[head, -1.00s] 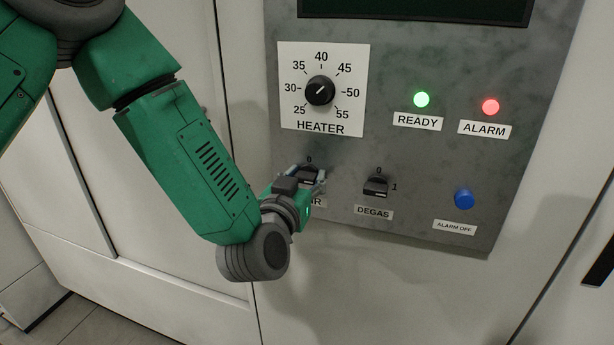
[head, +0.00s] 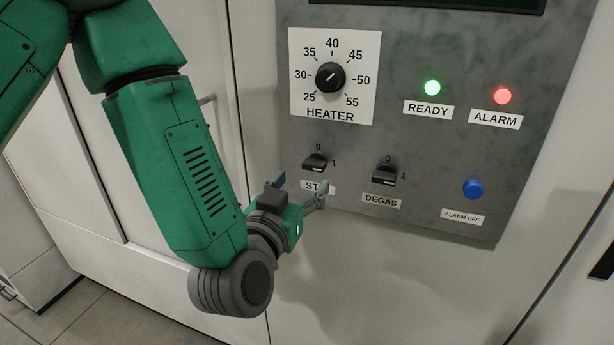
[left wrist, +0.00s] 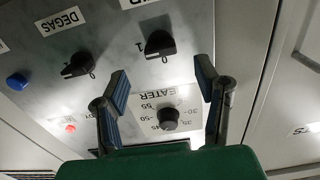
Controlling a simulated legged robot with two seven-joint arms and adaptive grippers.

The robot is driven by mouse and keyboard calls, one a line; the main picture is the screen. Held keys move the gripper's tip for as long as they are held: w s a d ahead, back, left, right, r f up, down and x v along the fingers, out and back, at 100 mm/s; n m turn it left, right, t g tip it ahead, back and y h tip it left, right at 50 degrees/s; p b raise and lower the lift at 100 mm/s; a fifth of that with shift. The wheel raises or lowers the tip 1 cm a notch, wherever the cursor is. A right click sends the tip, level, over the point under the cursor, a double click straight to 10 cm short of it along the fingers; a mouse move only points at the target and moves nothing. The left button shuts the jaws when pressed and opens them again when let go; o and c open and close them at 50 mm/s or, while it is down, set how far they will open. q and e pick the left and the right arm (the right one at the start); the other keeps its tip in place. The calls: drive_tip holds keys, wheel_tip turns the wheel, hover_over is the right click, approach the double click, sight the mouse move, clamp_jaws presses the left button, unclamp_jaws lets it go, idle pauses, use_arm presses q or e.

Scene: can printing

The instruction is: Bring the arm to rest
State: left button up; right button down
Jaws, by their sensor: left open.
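My left gripper (head: 300,190) is open and empty, just below and in front of the left black switch (head: 315,163) on the grey control panel (head: 430,140). Its fingers partly cover that switch's label. In the left wrist view the gripper (left wrist: 162,95) shows its two fingers spread apart, with the left switch (left wrist: 160,45) beyond them and clear of both. The DEGAS switch (head: 388,175) is to the right. The right gripper is not in view.
The heater knob (head: 330,77) is above the switches. A green READY light (head: 432,88) and a red ALARM light (head: 502,95) are lit. A blue button (head: 473,189) is at the lower right. Pale cabinet doors (head: 215,60) surround the panel, with tiled floor at the lower left.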

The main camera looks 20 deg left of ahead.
use_arm(q)
drive_tip(key=shift+s, duration=0.1)
idle(0.3)
drive_tip(key=s+a+f+g+h+b, duration=0.15)
drive_tip(key=s+f+g, duration=0.25)
drive_tip(key=f, duration=0.9)
drive_tip(key=s+a+f+g+y+b, duration=0.1)
drive_tip(key=s+f+g+b, duration=0.25)
drive_tip(key=f, duration=0.95)
drive_tip(key=s+a+f+g+b, duration=0.1)
drive_tip(key=s+a+f+g, duration=0.2)
drive_tip(key=s+f, duration=0.3)
drive_tip(key=s+a+f+g+b, duration=0.1)
drive_tip(key=s+a+f+g, duration=0.2)
drive_tip(key=s+f, duration=0.3)
drive_tip(key=s+a+f+g+y+b, duration=0.1)
drive_tip(key=s+a+f+g+b, duration=0.1)
drive_tip(key=s+f, duration=0.4)
drive_tip(key=s+a+g, duration=0.1)
drive_tip(key=s+g, duration=0.1)
drive_tip(key=s, duration=0.1)
drive_tip(key=shift+s, duration=0.35)
drive_tip(key=shift+w+d, duration=0.1)
drive_tip(key=shift+w, duration=0.05)
